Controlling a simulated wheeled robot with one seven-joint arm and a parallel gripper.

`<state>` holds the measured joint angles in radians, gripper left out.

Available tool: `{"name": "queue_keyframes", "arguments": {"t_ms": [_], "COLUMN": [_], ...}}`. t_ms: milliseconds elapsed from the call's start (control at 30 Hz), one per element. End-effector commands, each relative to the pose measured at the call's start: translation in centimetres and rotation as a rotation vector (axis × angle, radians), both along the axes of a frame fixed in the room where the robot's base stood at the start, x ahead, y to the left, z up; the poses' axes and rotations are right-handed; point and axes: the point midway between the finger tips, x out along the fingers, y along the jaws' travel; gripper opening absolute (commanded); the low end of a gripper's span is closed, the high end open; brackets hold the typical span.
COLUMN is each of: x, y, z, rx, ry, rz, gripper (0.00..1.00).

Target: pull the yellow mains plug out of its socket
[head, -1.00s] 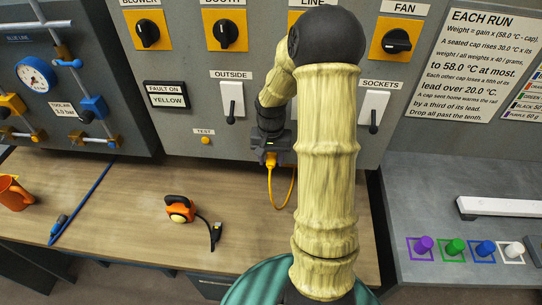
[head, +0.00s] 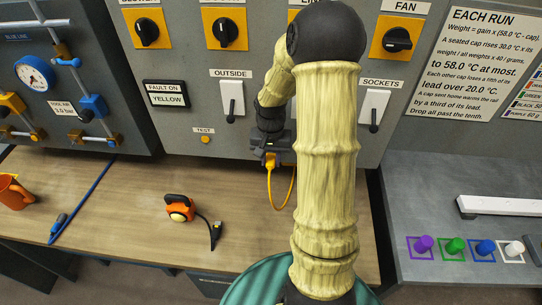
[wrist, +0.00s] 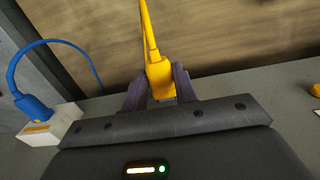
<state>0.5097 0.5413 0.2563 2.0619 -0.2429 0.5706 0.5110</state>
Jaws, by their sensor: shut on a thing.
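The yellow plug (wrist: 159,76) is between the two dark fingers of my gripper (wrist: 160,90) in the wrist view, and the fingers are shut on it. Its yellow cord (wrist: 148,30) runs up from it there. In the head view my gripper (head: 270,155) is low on the grey panel, partly hidden by my arm, and the yellow cord (head: 273,195) hangs from it in a loop. The yellow socket is hidden behind my gripper, so I cannot tell how far the plug sits in it.
A blue plug (wrist: 33,108) sits in a white socket block (wrist: 55,125) left of my gripper in the wrist view. The bench (head: 120,215) holds an orange device (head: 179,208) with a dark lead. Panel switches (head: 232,98) stand above my gripper.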

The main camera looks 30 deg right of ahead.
Motion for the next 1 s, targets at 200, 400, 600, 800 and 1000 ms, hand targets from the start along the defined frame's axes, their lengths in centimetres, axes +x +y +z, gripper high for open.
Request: {"name": "queue_keyframes", "arguments": {"t_ms": [200, 400, 600, 800, 1000], "x": [-0.5, -1.6, -2.7, -3.7, -4.3], "y": [0.4, 1.2, 1.8, 2.5, 2.9], "z": [0.0, 0.0, 0.0, 0.0, 0.0], "rx": [-0.001, -0.002, -0.001, -0.001, -0.002], "ry": [-0.003, -0.002, -0.004, -0.004, -0.005], "rz": [0.001, 0.002, 0.002, 0.0, 0.0], "gripper": [0.01, 0.01, 0.01, 0.01, 0.01]}}
